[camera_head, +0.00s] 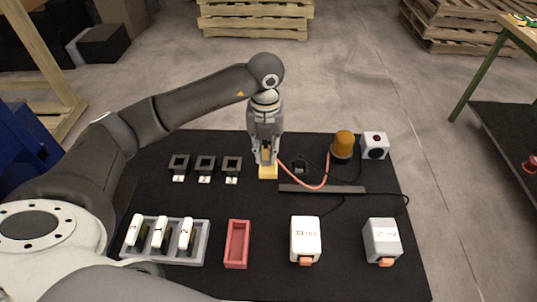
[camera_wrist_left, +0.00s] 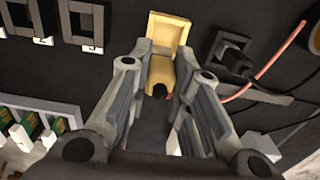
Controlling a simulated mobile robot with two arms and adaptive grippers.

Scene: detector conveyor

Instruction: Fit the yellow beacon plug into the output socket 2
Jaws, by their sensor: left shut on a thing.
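The yellow beacon plug (camera_head: 268,171) is between the fingers of my left gripper (camera_head: 265,158), low over the black mat. An orange cable runs right from the gripper area toward the orange beacon (camera_head: 343,144). Three black square sockets stand in a row left of the gripper; the middle one (camera_head: 205,164) is apart from the plug. My right gripper is not in view.
A black plug in a small socket (camera_head: 300,166) and a dark bar (camera_head: 322,188) lie to the right.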

